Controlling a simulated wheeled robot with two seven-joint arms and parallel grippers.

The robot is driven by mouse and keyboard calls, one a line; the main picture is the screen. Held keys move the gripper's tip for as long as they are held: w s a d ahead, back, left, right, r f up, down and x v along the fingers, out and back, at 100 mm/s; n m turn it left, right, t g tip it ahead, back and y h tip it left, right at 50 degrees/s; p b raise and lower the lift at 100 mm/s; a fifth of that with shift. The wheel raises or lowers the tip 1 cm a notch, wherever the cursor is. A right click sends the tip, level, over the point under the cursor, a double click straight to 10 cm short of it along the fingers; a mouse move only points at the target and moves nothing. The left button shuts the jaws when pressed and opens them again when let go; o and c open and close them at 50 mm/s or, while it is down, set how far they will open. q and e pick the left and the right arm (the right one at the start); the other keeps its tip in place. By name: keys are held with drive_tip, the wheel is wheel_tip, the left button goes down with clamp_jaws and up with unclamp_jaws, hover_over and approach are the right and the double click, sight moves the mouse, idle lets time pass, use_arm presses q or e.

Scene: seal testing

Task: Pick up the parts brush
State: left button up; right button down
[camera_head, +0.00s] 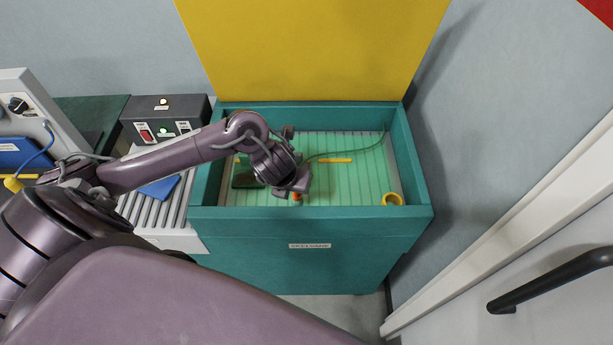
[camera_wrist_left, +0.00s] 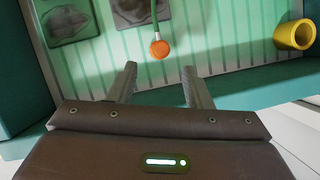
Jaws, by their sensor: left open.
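A thin green hose (camera_head: 365,148) curves across the ribbed floor of the teal basin (camera_head: 420,190). An orange rounded end (camera_wrist_left: 160,49) sits on the green hose in the left wrist view, and orange also shows under my gripper in the head view (camera_head: 297,197). I cannot make out bristles, so I cannot tell if this is the parts brush. A short yellow-orange stick (camera_head: 334,160) lies behind it. My left gripper (camera_wrist_left: 159,69) is open and empty, pointing down over the basin, with the orange end just beyond and between its fingertips. My right gripper is not in view.
A yellow ring-like cylinder (camera_head: 392,199) lies at the basin's front right. Dark moulded parts (camera_wrist_left: 68,24) lie at its left. The yellow lid (camera_head: 315,50) stands open behind. A roller conveyor (camera_head: 180,205) and switch box (camera_head: 165,118) are left, a door handle (camera_head: 555,280) right.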

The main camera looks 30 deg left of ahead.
sight(295, 198)
use_arm(q)
drive_tip(key=x, duration=0.3)
drive_tip(key=shift+w+a+f+b, duration=0.1)
drive_tip(key=shift+w+a+b, duration=0.05)
drive_tip(key=shift+w+b, duration=0.25)
drive_tip(key=shift+w+f, duration=0.1)
drive_tip(key=shift+f, duration=0.15)
drive_tip(key=x, duration=0.3)
drive_tip(key=shift+w+f, duration=0.25)
drive_tip(key=shift+w, duration=0.05)
drive_tip(key=shift+w+a+f, duration=0.1)
drive_tip(key=shift+w+f, duration=0.1)
drive_tip(key=shift+f, duration=0.1)
clamp_jaws()
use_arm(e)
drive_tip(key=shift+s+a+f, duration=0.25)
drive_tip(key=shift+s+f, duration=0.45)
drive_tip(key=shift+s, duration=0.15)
